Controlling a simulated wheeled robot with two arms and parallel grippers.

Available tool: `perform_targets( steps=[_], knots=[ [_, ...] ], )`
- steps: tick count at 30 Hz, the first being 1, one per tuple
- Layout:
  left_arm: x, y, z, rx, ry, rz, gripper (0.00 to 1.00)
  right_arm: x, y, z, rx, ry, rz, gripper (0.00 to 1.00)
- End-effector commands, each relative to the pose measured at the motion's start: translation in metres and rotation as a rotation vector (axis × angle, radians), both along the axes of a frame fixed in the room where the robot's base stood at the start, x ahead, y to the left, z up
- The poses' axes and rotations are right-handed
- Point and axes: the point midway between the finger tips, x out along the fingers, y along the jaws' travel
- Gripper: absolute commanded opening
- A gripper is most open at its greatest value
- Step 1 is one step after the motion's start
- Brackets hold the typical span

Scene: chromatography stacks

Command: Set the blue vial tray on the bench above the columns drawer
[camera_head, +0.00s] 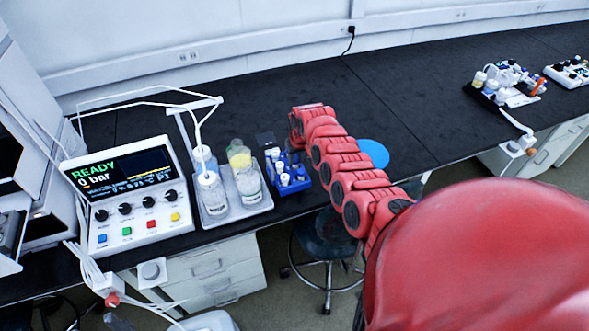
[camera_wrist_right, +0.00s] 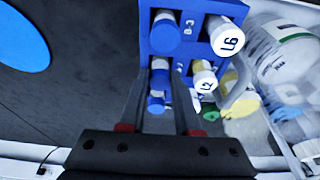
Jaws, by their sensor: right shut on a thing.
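The blue vial tray (camera_head: 294,187) holds several white- and blue-capped vials. In the head view it is near the front edge of the black bench, right of the bottles; I cannot tell if it touches the bench. In the right wrist view the tray (camera_wrist_right: 195,46) shows at the top centre, with vial caps marked L6 and L2. My right gripper (camera_wrist_right: 155,95) is shut on the tray, its two dark fingers reaching to it. My left gripper is out of view. White drawers (camera_head: 213,272) are under the bench; no label is readable.
A grey tray (camera_head: 258,207) with bottles stands just left of the vial tray. A control unit (camera_head: 128,192) reading READY 0 bar is further left.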

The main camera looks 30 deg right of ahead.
Motion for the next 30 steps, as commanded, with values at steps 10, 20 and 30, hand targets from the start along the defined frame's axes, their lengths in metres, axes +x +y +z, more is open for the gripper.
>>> perform_targets(
  steps=[10, 20, 30],
  knots=[
    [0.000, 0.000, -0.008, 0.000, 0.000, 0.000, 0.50, 0.001, 0.002, -0.039, 0.000, -0.002, 0.001, 0.00],
    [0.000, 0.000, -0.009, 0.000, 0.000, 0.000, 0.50, 0.001, 0.000, -0.050, 0.001, -0.002, -0.002, 0.00],
    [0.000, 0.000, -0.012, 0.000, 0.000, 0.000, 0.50, 0.001, 0.000, -0.052, 0.001, -0.002, -0.001, 0.55]
  ],
)
